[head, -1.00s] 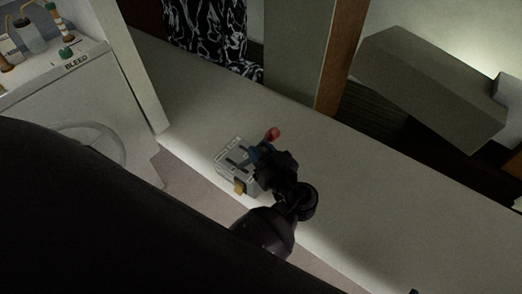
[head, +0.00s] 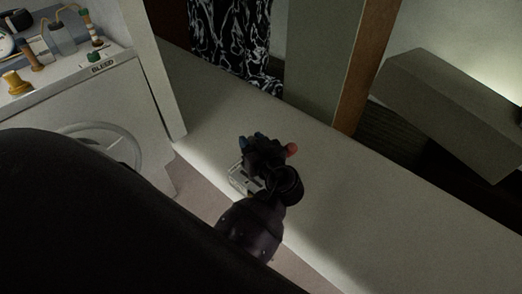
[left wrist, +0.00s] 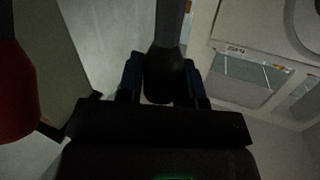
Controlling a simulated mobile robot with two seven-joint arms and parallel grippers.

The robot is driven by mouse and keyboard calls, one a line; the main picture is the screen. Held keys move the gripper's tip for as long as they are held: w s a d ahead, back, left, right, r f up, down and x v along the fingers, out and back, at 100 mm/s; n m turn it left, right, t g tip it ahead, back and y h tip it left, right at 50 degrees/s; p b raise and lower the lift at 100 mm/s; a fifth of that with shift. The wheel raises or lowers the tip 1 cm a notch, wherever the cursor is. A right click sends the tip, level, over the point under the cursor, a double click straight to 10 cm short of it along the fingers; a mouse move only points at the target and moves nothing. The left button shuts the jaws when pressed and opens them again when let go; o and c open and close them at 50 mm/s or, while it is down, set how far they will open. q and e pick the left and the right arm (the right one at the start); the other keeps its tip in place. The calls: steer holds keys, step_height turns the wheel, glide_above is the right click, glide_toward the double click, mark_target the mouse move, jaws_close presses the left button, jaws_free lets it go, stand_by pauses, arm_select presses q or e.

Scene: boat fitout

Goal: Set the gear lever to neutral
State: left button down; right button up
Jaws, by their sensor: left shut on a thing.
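The control box (head: 238,180) sits on the light ledge, with its top mostly hidden under my left gripper (head: 253,140). In the left wrist view, my gripper's blue fingertips close on both sides of a dark lever with a rounded black end, which appears to be the gear lever (left wrist: 168,45). A red-knobbed lever (head: 291,149) stands just right of the gripper, and its red knob also shows at the left edge of the wrist view (left wrist: 15,95). The gear positions and any marks are hidden. My right gripper is not in view.
A white console (head: 70,110) with a "BLEED" label, bottles and a round wheel (head: 105,140) stands at the left. A wooden-edged post (head: 355,75) and a grey box (head: 445,110) are beyond the ledge (head: 340,205). The ledge right of the gripper is clear.

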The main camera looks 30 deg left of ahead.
arm_select(q)
steer(key=shift+a, duration=0.65)
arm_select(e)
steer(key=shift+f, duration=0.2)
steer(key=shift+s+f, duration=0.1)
arm_select(q)
steer(key=c, duration=0.8)
jaws_free()
steer(key=shift+s+a, duration=0.1)
steer(key=shift+a, duration=0.05)
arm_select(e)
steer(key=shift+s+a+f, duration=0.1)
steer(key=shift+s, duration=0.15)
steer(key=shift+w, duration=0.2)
